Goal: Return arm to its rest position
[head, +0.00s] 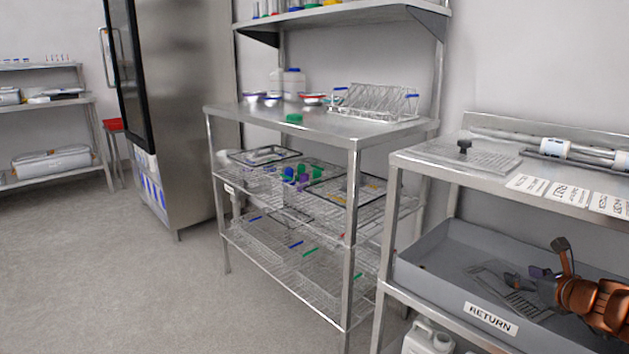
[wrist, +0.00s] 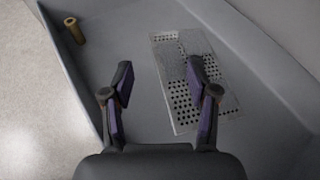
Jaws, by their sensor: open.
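My gripper (wrist: 160,100) is open, with nothing between its two fingers in the wrist view. It is over the grey bin marked RETURN, with the bin's floor below the fingers. In the head view my orange arm reaches in from the right edge, and my gripper (head: 528,278) is low inside the grey bin (head: 420,262). A perforated metal rack (wrist: 168,60) lies on the bin floor under and beside the right finger. A small brass-coloured cylinder (wrist: 74,31) lies near the bin's left wall.
The upper steel shelf (head: 445,178) lies above the bin, with a flat tray and white labels on it. A wire-shelf unit (head: 335,140) with baskets stands to the left. White jugs (head: 428,338) stand below the bin. The floor (head: 120,270) at left is clear.

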